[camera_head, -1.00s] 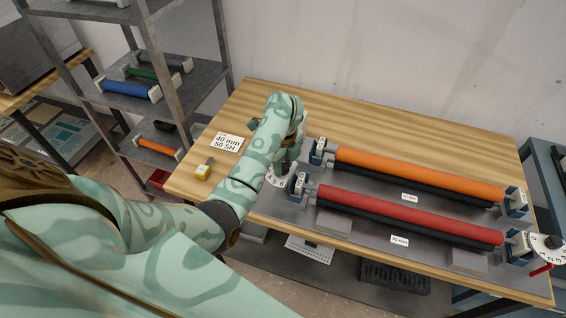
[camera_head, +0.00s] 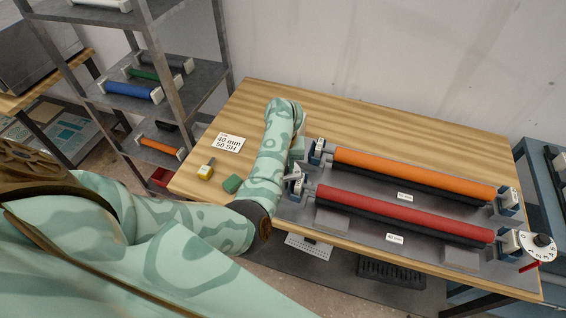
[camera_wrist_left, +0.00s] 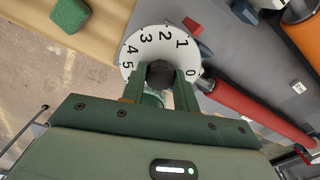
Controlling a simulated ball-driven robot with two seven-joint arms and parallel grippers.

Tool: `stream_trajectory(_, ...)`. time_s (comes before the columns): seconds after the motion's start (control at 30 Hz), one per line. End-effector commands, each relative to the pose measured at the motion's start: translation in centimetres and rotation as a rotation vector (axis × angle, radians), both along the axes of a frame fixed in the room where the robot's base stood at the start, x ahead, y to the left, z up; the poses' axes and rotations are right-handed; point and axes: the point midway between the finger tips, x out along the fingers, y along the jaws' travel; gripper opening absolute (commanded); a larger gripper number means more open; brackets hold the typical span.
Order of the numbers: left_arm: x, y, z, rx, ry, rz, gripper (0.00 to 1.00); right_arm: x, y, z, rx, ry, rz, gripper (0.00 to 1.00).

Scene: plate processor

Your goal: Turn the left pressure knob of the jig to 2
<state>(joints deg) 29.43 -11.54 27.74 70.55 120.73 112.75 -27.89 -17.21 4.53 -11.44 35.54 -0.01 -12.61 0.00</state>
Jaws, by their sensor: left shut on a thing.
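The left pressure dial (camera_wrist_left: 146,38) is a white disc with black numbers 0 to 5 in the left wrist view. A small red piece (camera_wrist_left: 192,25) shows at its rim, near the 1. My left gripper (camera_wrist_left: 163,86) is shut on the left knob, with its two fingers over the middle of the dial. The knob itself is mostly hidden between the fingers. In the head view my left arm hides this dial. The jig's base plate (camera_head: 325,234) lies on the table. My right gripper is not in view.
The jig carries an orange roller (camera_head: 410,173) and a red roller (camera_head: 400,213). The right dial (camera_head: 538,245) is at the far right. A green block (camera_head: 232,184) and a yellow object (camera_head: 206,171) lie left of my arm. The table's back is clear.

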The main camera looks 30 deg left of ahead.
Motion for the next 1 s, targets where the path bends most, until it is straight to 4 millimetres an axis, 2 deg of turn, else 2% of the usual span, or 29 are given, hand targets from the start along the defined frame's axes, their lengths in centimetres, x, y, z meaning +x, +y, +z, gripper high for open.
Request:
stream_trajectory(0.5,0.1,0.0,0.2,0.0,-0.002,-0.417,0.07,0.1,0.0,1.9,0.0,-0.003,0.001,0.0)
stream_trajectory(1.0,0.1,0.0,0.1,0.0,-0.004,-0.556,0.07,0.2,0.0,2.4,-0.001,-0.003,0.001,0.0)
